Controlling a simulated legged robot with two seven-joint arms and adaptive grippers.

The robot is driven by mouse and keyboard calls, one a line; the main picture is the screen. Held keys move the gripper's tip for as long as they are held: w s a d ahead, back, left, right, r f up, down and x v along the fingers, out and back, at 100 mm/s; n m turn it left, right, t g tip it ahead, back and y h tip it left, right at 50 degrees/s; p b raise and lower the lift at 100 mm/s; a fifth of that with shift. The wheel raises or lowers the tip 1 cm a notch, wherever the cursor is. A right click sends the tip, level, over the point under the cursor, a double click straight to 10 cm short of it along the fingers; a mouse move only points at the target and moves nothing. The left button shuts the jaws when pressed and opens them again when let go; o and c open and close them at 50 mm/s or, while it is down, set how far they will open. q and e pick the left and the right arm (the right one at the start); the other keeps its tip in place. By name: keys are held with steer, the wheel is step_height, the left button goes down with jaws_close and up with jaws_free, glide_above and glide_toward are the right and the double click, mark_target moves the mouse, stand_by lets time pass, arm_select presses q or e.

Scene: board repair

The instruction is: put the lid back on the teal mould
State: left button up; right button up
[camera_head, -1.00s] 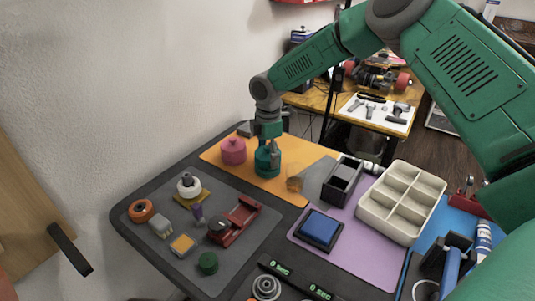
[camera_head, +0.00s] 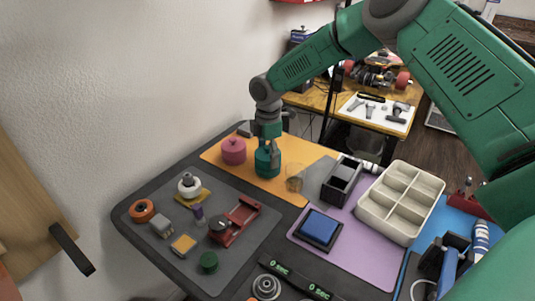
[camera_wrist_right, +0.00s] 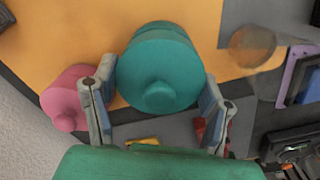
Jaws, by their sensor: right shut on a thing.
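The teal mould (camera_head: 268,169) stands on the orange mat (camera_head: 225,165) at the back of the table. My right gripper (camera_head: 269,150) reaches down over it from above. In the right wrist view, the round teal lid (camera_wrist_right: 160,72) with its knob lies between the two fingers of my right gripper (camera_wrist_right: 158,98), which is shut on it. The lid sits over the mould body (camera_wrist_right: 162,28), roughly lined up. I cannot tell whether it is fully seated. My left gripper is not in view.
A pink lidded pot (camera_head: 233,151) stands close on the left, beside a finger in the wrist view. A clear amber cup (camera_head: 294,180) is to the right. A black open box (camera_head: 343,180) and cream compartment tray (camera_head: 402,200) stand further right. Small parts crowd the grey mat (camera_head: 245,262).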

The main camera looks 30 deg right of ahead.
steer(key=shift+f+p, duration=0.15)
steer(key=shift+p, duration=0.5)
stand_by(0.8)
steer(key=o, duration=1.3)
steer(key=shift+o, duration=0.2)
steer(key=shift+r+p, duration=3.15)
steer(key=shift+r, duration=0.4)
jaws_close()
